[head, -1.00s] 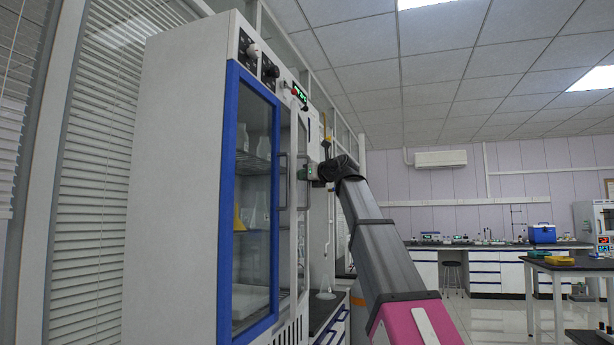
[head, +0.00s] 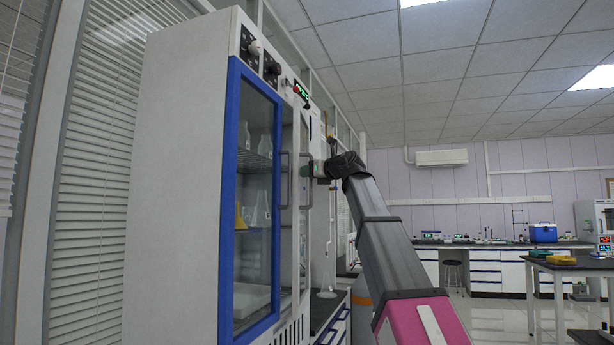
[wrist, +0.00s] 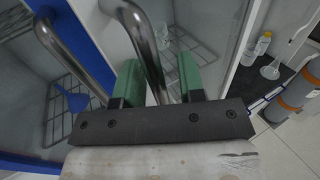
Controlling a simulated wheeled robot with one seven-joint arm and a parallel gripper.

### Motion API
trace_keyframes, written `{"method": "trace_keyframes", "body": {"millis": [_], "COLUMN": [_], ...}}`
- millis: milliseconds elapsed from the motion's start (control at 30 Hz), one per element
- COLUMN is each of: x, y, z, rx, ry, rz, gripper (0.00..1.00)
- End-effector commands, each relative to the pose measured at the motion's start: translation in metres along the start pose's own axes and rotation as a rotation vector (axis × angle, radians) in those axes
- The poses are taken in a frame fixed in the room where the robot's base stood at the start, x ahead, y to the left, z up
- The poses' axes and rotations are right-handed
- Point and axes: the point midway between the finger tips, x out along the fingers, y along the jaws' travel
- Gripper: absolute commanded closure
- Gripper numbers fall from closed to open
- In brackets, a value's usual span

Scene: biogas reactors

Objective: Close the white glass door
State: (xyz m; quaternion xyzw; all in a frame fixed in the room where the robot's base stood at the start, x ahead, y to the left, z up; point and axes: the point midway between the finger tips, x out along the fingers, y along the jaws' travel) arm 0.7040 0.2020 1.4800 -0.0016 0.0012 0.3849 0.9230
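The white glass door (head: 304,225) is the right-hand door of a tall cabinet, seen at a steep angle in the head view. It appears to stand slightly ajar, though the angle makes this hard to judge. Its metal bar handle (wrist: 147,47) runs between the green fingers of my gripper (wrist: 162,78) in the wrist view. The fingers are apart, with a gap between the bar and the right finger. In the head view my gripper (head: 317,169) is at the handle, mostly edge-on.
The blue-framed door (head: 232,200) is to the left, with its own handle (wrist: 68,60) close beside my gripper. Shelves with glassware show behind the glass. A dark bench top (wrist: 268,85) with bottles and a grey cylinder (wrist: 298,92) stand to the right.

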Motion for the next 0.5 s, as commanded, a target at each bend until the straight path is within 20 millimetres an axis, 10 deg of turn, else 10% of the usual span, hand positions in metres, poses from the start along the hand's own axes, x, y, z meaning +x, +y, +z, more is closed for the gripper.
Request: {"method": "trace_keyframes", "body": {"millis": [500], "x": [-0.084], "y": [-0.001], "z": [-0.004], "rx": [-0.003], "ry": [-0.005], "rz": [-0.023], "gripper": [0.6]}}
